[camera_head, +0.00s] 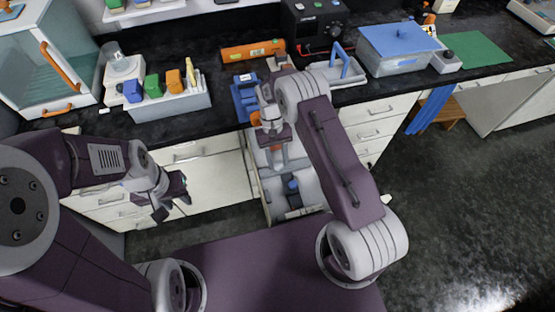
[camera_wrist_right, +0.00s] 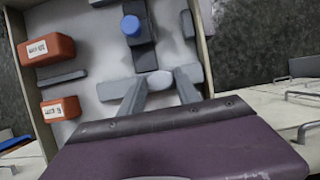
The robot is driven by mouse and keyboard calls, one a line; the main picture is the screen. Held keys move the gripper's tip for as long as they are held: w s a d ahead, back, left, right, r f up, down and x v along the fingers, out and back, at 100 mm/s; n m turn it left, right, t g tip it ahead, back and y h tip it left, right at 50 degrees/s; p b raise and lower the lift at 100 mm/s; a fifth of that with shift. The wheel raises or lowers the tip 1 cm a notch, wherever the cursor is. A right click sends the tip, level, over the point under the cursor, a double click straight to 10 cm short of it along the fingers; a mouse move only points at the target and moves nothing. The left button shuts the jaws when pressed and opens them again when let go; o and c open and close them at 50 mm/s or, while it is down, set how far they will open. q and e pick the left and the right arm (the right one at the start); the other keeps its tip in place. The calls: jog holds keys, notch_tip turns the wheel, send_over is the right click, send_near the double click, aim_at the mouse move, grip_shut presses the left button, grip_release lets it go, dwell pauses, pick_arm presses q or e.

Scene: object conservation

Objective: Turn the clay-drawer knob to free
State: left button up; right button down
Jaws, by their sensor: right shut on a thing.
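A drawer (camera_wrist_right: 96,70) stands open below the counter, and its pale inside also shows in the head view (camera_head: 310,186). My right gripper (camera_wrist_right: 160,92) reaches down into it. In the head view the right gripper (camera_head: 279,157) is above the drawer, with the knob hidden. My left gripper (camera_head: 171,198) is empty in front of the cabinets, its fingers apart.
In the drawer are two orange-red labelled blocks (camera_wrist_right: 47,50) (camera_wrist_right: 61,109), a blue-topped piece (camera_wrist_right: 131,26) and grey parts. The drawer walls are close on both sides. The counter (camera_head: 225,115) holds a block rack (camera_head: 170,104), an orange cylinder (camera_head: 252,51) and a blue-lidded box (camera_head: 398,52).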

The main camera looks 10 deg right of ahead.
jog(key=c, duration=0.9)
grip_release()
jog(key=shift+r, duration=0.1)
jog(key=b+v, duration=0.1)
jog(key=v, duration=0.8)
